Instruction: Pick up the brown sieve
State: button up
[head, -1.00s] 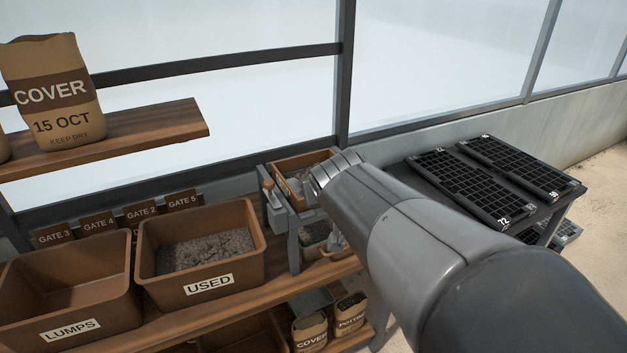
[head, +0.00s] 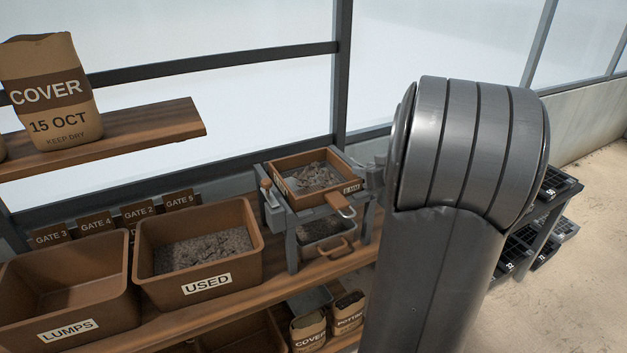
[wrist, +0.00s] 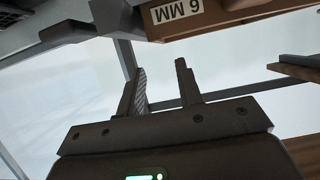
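The brown sieve (head: 316,198), a square wooden frame holding grey lumpy material, sits on top of a grey stand. Its handle (head: 341,205) sticks out at the front. In the wrist view its wall (wrist: 232,15), labelled "6 MM", crosses the top edge. My gripper (wrist: 162,90) is open, with nothing between its two fingers. The fingers point up toward the sieve wall but appear apart from it. In the head view my arm hides most of the gripper, which is close to the right side of the sieve.
The grey stand (head: 293,246) holds a lower tray. Brown bins marked "USED" (head: 200,286) and "LUMPS" (head: 110,318) stand to the left on the bench. A shelf (head: 165,128) with a "COVER" bag (head: 52,95) hangs at upper left. Black seed trays lie at right behind my arm.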

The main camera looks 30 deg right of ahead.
aim_at(346, 164)
jog(key=x, duration=0.8)
jog(key=shift+w+f, duration=0.2)
grip_shut()
dwell(0.4)
